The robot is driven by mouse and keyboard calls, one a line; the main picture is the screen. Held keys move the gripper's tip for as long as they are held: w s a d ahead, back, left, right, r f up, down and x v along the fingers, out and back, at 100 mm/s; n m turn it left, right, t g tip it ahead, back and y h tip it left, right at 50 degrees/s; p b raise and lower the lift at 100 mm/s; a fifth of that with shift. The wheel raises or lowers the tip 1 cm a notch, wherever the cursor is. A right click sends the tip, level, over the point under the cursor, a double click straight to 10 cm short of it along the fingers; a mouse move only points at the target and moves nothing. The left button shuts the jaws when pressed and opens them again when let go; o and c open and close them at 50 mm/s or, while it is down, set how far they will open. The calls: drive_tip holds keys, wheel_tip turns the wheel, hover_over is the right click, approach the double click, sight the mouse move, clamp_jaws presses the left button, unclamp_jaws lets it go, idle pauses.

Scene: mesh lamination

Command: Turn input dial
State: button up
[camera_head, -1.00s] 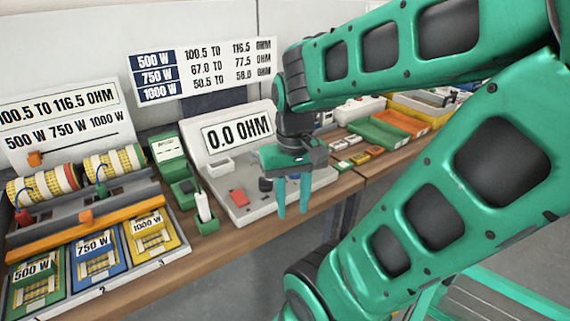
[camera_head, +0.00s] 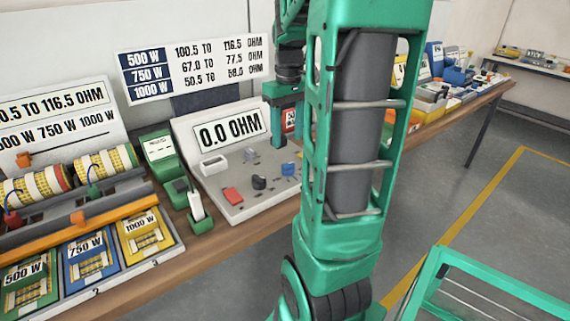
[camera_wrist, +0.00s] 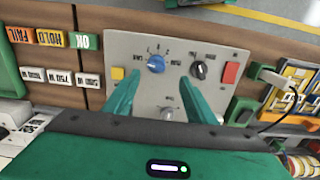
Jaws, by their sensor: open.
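The tester panel (camera_head: 235,207) slopes on the bench with a "0.0 OHM" display (camera_head: 230,131). It carries a blue dial (camera_head: 288,168), a black dial (camera_head: 259,182) and a grey knob (camera_head: 250,154). In the wrist view the blue dial (camera_wrist: 156,63) and black dial (camera_wrist: 198,70) lie beyond my fingertips, and the grey knob (camera_wrist: 167,113) shows between my fingers. The dial labels are too small to read, so I cannot tell which is the input dial. My gripper (camera_wrist: 160,78) is open and empty; it hangs above the panel's back right in the head view (camera_head: 283,137).
FAIL, HOLD and OK blocks (camera_wrist: 50,38) lie beside the panel in the wrist view. My arm hides the bench's middle.

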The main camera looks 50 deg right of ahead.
sight(288, 163)
drive_tip(key=f, duration=0.7)
drive_tip(key=d+f, duration=0.1)
drive_tip(key=f, duration=0.2)
drive_tip(key=shift+w+f, duration=0.2)
drive_tip(key=shift+f, duration=0.2)
drive_tip(key=c, duration=1)
